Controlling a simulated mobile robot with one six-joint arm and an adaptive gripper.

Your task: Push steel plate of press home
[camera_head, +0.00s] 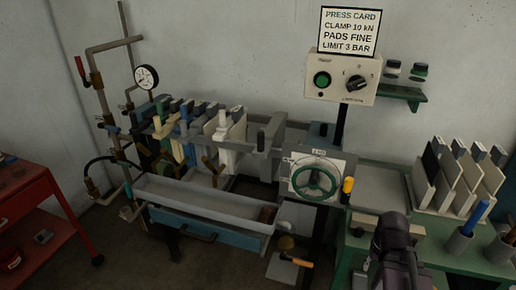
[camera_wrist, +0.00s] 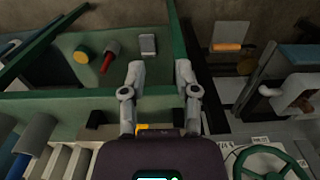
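The press stands in the middle of the head view, with a row of plates hung across its rails. A grey plate (camera_head: 271,137) at the right end of the row, nearest the handwheel, looks like the steel plate. A gap separates it from the white plate (camera_head: 230,132) to its left. The green handwheel (camera_head: 315,179) is on the press's right end and shows in the wrist view (camera_wrist: 268,163). My gripper (camera_wrist: 160,72) is open and empty, its two fingers apart over the green bench. In the head view it is at lower right, clear of the press.
A control box (camera_head: 341,79) and press card (camera_head: 349,31) stand above the press. A rack of upright plates (camera_head: 458,178) and a blue-handled tool in a cup (camera_head: 459,243) are on the right bench. A trough (camera_head: 205,202) runs before the press. A red cart (camera_head: 37,200) is left.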

